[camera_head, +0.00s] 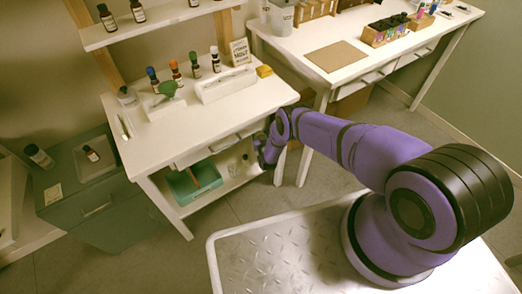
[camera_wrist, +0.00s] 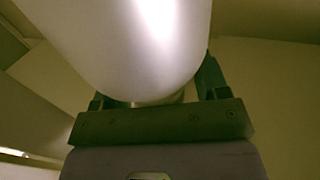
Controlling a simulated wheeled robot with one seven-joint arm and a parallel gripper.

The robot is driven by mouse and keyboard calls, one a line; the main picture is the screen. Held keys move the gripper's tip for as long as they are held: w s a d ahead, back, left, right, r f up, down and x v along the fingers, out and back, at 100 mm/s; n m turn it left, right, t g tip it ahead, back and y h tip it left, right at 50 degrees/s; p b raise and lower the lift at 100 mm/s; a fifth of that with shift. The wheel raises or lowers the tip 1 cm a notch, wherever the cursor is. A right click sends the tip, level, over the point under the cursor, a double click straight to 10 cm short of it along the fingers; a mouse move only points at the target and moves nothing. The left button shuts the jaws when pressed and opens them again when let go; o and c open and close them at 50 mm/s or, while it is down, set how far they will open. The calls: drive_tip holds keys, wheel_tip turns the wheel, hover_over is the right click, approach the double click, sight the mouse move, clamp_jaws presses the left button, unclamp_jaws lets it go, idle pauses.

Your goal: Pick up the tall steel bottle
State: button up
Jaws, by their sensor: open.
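My gripper (camera_head: 264,152) hangs at the front right edge of the white table (camera_head: 232,98), partly hidden by my own wrist in the head view. In the wrist view my open gripper (camera_wrist: 158,98) has its fingers apart, and a large, smooth, pale rounded thing (camera_wrist: 125,45) fills the space above and between them. I cannot tell whether this is the tall steel bottle or whether the fingers touch it. No tall steel bottle can be made out with certainty in the head view. A larger bottle (camera_head: 38,156) with a pale label stands on the green-grey cabinet at left.
Several small bottles with coloured caps (camera_head: 174,72) stand at the white table's back. A white tray (camera_head: 226,84) lies there. A green bin (camera_head: 193,185) sits on the lower shelf. A second table (camera_head: 395,58) at back right holds boxes. Grey floor is clear between.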

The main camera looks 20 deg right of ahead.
drive_tip(key=shift+w, duration=0.1)
drive_tip(key=shift+c, duration=0.2)
clamp_jaws()
drive_tip(key=shift+r, duration=0.1)
